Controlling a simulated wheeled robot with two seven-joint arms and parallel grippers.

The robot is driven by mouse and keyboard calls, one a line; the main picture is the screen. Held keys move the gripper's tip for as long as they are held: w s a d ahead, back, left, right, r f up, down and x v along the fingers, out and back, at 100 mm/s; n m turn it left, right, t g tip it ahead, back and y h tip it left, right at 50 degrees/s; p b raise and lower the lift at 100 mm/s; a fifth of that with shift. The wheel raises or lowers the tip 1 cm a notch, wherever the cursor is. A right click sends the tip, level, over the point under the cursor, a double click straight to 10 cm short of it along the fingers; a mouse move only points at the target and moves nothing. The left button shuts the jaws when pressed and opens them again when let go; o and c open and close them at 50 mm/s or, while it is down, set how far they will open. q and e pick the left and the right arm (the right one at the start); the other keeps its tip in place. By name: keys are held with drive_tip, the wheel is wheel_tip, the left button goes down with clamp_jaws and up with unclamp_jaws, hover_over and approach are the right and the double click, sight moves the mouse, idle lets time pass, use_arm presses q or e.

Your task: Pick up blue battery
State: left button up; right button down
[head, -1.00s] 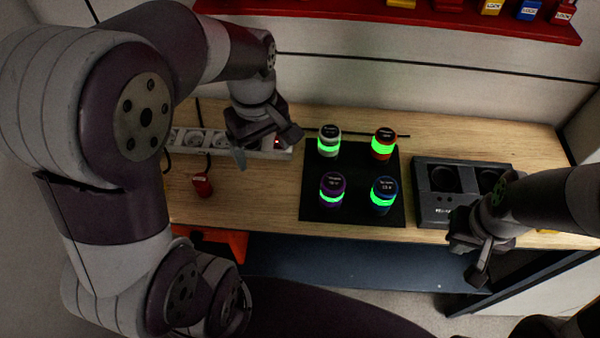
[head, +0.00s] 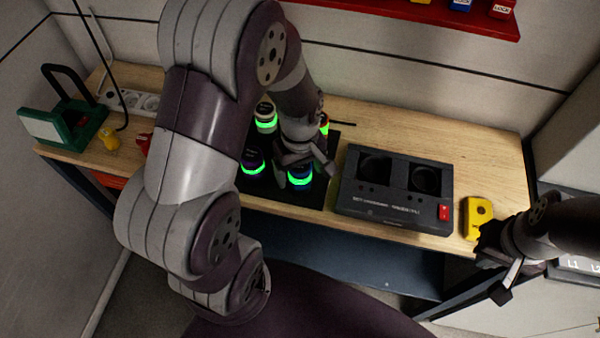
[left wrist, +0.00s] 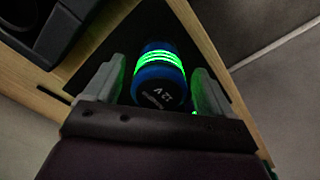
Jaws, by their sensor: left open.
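The blue battery (head: 300,176) stands on the black mat (head: 318,199) at its front right, with a glowing green band. In the left wrist view the blue battery (left wrist: 158,84) sits between the two fingers of my left gripper (left wrist: 158,92). The fingers are open, one on each side, with a gap visible beside the battery. In the head view my left gripper (head: 308,165) is at the blue battery and partly covers it. My right gripper (head: 500,278) is at the right, off the table's front edge, far from the battery; its finger opening is unclear.
A purple battery (head: 252,162), a white battery (head: 265,115) and a mostly hidden red battery (head: 324,124) stand close by on the mat. A dark charger box (head: 395,205) is to the right, then a yellow device (head: 477,214). A power strip (head: 130,102) and green item (head: 75,128) are left.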

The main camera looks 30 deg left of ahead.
use_arm(q)
drive_tip(key=shift+w+d+f, duration=0.1)
drive_tip(key=shift+f, duration=0.15)
drive_tip(key=c, duration=1.4)
drive_tip(key=shift+r, duration=0.1)
